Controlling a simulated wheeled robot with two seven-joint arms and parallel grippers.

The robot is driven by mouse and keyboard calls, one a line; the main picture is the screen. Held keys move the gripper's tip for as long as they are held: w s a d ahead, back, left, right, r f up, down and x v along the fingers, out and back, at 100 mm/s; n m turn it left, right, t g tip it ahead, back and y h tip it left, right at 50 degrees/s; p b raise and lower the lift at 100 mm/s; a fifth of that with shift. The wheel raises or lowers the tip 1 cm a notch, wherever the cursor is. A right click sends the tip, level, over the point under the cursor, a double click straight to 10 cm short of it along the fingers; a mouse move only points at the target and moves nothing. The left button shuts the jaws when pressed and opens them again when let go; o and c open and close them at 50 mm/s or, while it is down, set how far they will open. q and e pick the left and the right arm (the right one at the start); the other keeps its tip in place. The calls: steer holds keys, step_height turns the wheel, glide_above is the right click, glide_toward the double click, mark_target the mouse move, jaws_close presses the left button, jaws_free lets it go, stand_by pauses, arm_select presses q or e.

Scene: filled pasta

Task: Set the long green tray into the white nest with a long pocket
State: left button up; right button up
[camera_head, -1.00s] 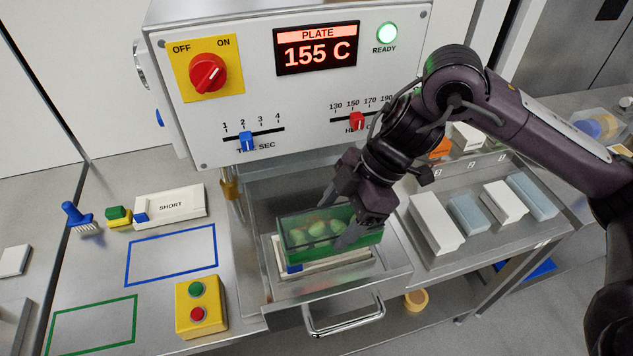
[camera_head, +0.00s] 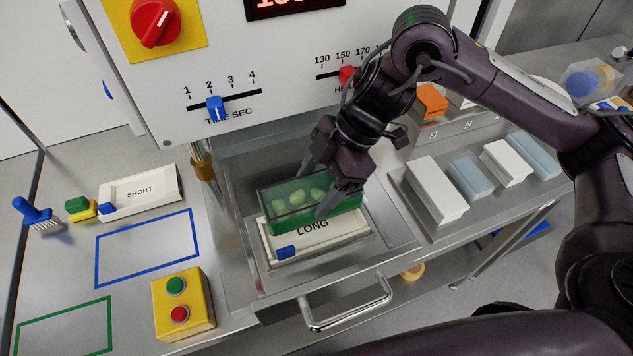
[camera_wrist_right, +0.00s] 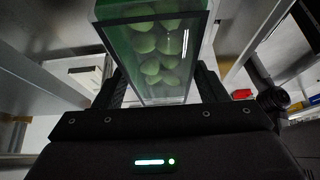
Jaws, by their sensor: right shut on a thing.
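The long green tray (camera_head: 276,222) has clear green walls and holds several pale green filled pieces. My right gripper (camera_head: 312,190) is shut on it across its long sides. The tray looks level and overlaps the back part of the white nest (camera_head: 340,237) marked LONG, which sits in the open drawer. The nest's front face, label and blue tab show, but the tray hides its pocket. I cannot tell whether they touch. In the right wrist view the tray (camera_wrist_right: 150,55) fills the space between the fingers. My left gripper is not in view.
A white SHORT nest (camera_head: 150,193) lies on the left counter, beside a blue brush (camera_head: 35,214) and a yellow button box (camera_head: 183,305). The drawer handle (camera_head: 347,308) projects in front. White and grey blocks (camera_head: 436,190) stand on the right. The machine panel (camera_head: 285,65) rises behind.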

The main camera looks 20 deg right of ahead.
steer(key=shift+s+r, duration=0.1)
steer(key=shift+s, duration=0.05)
steer(key=shift+d+r+p, duration=0.1)
steer(key=shift+p, duration=0.2)
step_height(320, 180, down, 5)
steer(key=b, duration=0.3)
steer(key=shift+r, duration=0.2)
steer(key=shift+f, duration=0.1)
steer(key=shift+f, duration=0.4)
stand_by(0.5)
steer(key=shift+f, duration=0.5)
steer(key=shift+f, duration=0.35)
stand_by(0.4)
steer(key=o, duration=1.3)
